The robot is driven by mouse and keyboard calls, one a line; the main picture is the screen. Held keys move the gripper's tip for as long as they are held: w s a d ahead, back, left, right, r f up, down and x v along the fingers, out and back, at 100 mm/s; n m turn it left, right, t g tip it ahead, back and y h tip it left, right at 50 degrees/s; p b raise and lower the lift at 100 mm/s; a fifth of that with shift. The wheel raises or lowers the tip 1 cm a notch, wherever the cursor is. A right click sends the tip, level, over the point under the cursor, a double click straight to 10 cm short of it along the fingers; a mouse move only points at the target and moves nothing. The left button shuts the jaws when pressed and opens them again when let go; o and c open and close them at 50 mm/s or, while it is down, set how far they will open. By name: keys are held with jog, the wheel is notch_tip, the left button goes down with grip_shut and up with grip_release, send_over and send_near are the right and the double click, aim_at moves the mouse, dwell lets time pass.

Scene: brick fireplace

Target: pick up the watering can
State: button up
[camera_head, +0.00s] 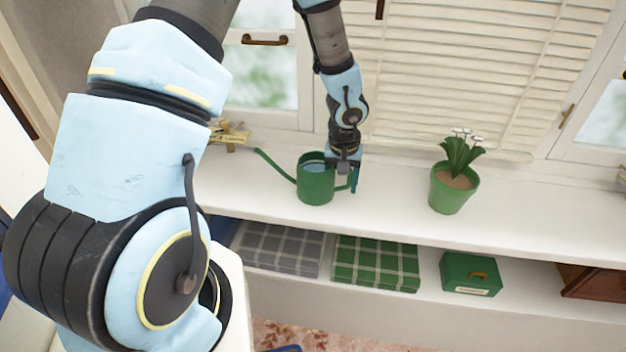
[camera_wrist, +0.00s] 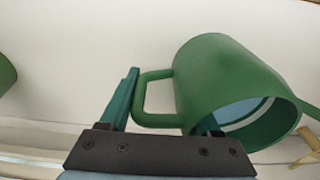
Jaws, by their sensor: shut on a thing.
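The green watering can (camera_head: 315,187) is upright on the white window sill, with its long spout pointing left; I cannot tell whether it is lifted. My gripper (camera_head: 345,172) comes down from above at the can's right side, at the handle. In the wrist view the can (camera_wrist: 225,80) shows its open rim, with pale blue inside, and its loop handle (camera_wrist: 143,100). My gripper (camera_wrist: 165,118) has one teal finger outside the handle and the other mostly hidden near the can's wall. It is shut on the watering can.
A potted plant (camera_head: 453,187) with white flowers stands right on the sill (camera_head: 395,205). A small wooden object (camera_head: 232,135) is near the spout. Below are folded grey (camera_head: 280,248) and green (camera_head: 375,263) checked cloths and a green box (camera_head: 470,273). Window blinds (camera_head: 460,80) rise behind.

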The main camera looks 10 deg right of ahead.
grip_shut()
jog(key=shift+r, duration=0.2)
dwell(0.5)
